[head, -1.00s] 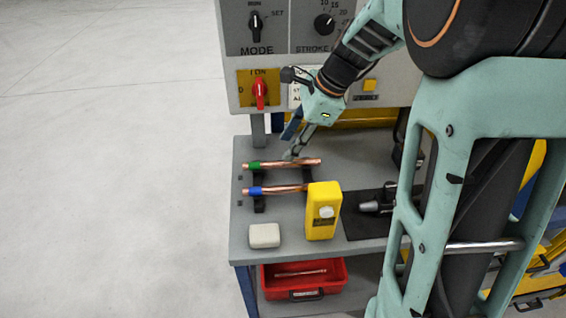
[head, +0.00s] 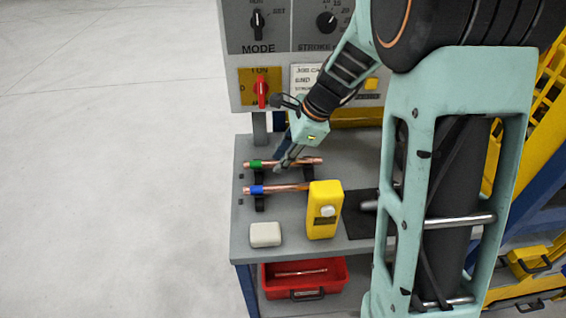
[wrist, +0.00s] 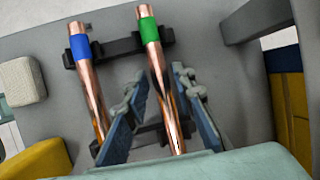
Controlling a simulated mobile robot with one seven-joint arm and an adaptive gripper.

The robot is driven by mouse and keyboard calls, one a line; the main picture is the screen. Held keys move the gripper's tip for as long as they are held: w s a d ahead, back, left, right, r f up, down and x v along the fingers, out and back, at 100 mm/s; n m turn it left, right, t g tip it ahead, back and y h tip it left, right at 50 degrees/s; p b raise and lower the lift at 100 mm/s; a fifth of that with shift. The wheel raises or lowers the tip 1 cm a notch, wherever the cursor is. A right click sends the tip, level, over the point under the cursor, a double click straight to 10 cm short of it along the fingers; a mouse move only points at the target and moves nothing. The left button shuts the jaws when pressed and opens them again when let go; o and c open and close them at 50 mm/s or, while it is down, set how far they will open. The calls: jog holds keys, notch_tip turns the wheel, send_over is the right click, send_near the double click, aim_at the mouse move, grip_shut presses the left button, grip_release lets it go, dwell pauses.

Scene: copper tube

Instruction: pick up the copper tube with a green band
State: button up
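The copper tube with a green band (head: 297,161) lies across two dark rests on the grey bench, its banded end at the left. It also shows in the wrist view (wrist: 161,72). A second copper tube, with a blue band (head: 279,189), lies parallel and nearer the front; it shows at the left in the wrist view (wrist: 90,87). My gripper (head: 283,164) is over the green-banded tube. In the wrist view, my gripper (wrist: 159,80) is open, one finger on each side of that tube. I cannot tell whether either finger touches it.
A red bin (head: 336,272) with a tube-like piece inside is on the shelf below. A control panel (head: 290,45) rises behind the bench (head: 285,243).

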grip_shut()
jog(key=shift+r, duration=0.1)
